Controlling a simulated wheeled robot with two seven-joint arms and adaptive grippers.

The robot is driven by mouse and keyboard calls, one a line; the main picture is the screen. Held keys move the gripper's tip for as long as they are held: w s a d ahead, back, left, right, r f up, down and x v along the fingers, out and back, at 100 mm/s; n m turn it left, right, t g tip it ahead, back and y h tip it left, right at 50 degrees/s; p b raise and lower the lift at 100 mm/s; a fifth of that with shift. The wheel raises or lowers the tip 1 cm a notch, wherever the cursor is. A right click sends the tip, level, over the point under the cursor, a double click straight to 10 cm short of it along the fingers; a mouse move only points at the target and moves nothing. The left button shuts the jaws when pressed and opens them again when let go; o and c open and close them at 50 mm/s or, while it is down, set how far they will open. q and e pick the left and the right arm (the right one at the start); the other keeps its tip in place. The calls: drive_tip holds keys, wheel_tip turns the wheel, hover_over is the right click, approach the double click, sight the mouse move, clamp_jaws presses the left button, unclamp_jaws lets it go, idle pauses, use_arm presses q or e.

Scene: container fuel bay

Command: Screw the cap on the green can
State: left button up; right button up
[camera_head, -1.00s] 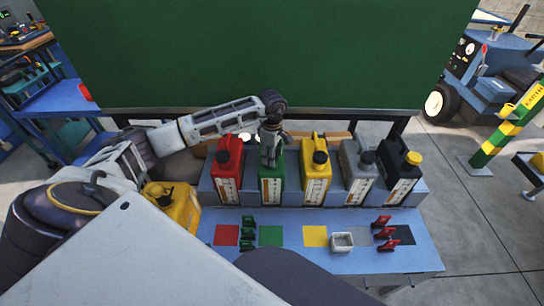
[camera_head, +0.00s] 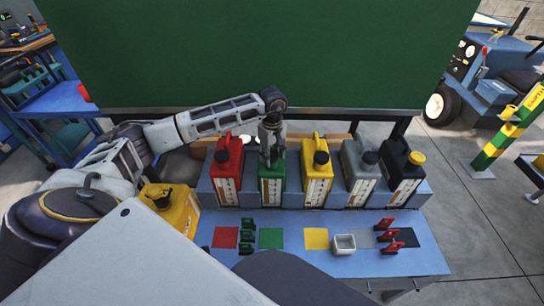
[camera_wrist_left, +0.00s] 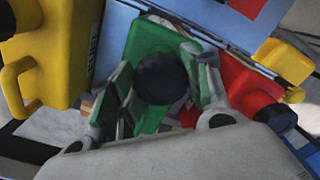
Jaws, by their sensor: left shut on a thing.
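The green can (camera_head: 271,178) stands upright on the blue stepped bench, between the red can (camera_head: 228,160) and the yellow can (camera_head: 318,168). My left gripper (camera_head: 271,150) points down over the top of the green can and hides its neck in the head view. In the left wrist view the green can (camera_wrist_left: 151,50) shows with a black cap (camera_wrist_left: 162,78) on its top. The left gripper's fingers (camera_wrist_left: 160,88) stand on both sides of the cap, shut on it. How far the cap is threaded cannot be told. My right gripper is not in view.
A grey can (camera_head: 359,165) and a black can with a yellow cap (camera_head: 402,170) stand to the right. Coloured squares, small green and red clips and a white box (camera_head: 344,244) lie on the lower bench (camera_head: 290,262). A larger yellow canister (camera_head: 176,212) stands at left.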

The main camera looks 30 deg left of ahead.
use_arm(q)
drive_tip(key=shift+w+r+m+b, duration=0.2)
drive_tip(key=shift+m+b, duration=0.25)
drive_tip(key=shift+m, duration=0.55)
drive_tip(key=m+b, duration=0.1)
drive_tip(key=m, duration=0.1)
drive_tip(key=shift+m, duration=0.4)
drive_tip(key=shift+m+b, duration=0.3)
drive_tip(key=shift+m, duration=0.2)
drive_tip(key=shift+m+b, duration=0.45)
drive_tip(key=shift+m, duration=0.65)
drive_tip(key=shift+m+b, duration=0.4)
drive_tip(key=shift+m, duration=1.1)
drive_tip(key=shift+m+b, duration=0.35)
drive_tip(key=shift+m, duration=0.35)
drive_tip(key=shift+f+m+b, duration=0.1)
drive_tip(key=shift+m+b, duration=0.25)
drive_tip(key=shift+m, duration=1.35)
drive_tip(key=shift+m+b, duration=0.6)
drive_tip(key=shift+m, duration=1)
drive_tip(key=o, duration=0.9)
drive_tip(key=shift+d, duration=0.1)
drive_tip(key=shift+f, duration=0.1)
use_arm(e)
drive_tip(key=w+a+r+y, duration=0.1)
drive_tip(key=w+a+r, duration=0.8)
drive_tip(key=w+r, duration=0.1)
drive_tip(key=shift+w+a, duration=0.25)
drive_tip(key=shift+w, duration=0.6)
